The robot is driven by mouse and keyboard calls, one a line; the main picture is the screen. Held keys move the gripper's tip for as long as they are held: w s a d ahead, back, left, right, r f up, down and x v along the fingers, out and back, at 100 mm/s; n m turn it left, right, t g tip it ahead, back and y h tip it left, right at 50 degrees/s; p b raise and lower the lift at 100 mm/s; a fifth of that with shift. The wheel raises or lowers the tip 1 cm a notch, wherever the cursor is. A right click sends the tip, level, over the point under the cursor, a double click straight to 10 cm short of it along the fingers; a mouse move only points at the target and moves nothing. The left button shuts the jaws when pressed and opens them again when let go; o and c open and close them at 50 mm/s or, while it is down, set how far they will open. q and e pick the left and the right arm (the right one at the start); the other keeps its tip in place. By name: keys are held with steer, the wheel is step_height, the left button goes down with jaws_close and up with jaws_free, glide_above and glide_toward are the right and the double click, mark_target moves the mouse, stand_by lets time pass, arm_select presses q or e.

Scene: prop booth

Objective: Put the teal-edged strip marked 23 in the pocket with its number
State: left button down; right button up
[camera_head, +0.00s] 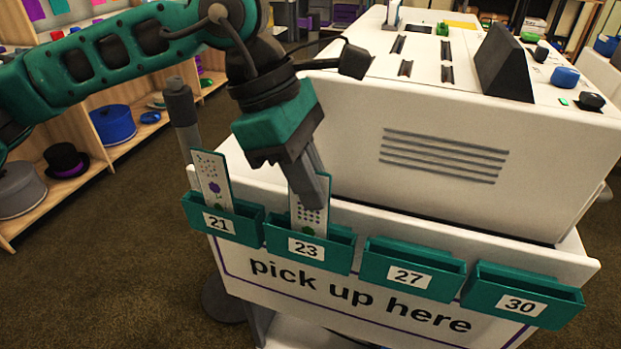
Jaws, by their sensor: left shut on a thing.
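A white strip with dark dots (312,222) stands upright in the teal pocket marked 23 (308,247), its lower end hidden behind the pocket's front. My left gripper (313,196) is shut on the strip's upper part from above. The strip's own number cannot be read, and its edge is mostly hidden by the fingers. My right gripper does not show.
Another strip (213,180) with a teal edge stands in the pocket marked 21 (222,225). The pockets marked 27 (410,272) and 30 (522,296) look empty. A white machine (440,140) rises behind the pocket row. A grey post (183,115) stands at the left.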

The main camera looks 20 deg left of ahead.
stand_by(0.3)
arm_select(q)
steer(key=c, duration=1.2)
jaws_free()
steer(key=shift+o, duration=0.2)
steer(key=p+v, duration=0.2)
steer(key=v, duration=1)
steer(key=shift+a+r+p, duration=0.15)
steer(key=shift+r+p, duration=0.15)
steer(key=shift+r, duration=0.1)
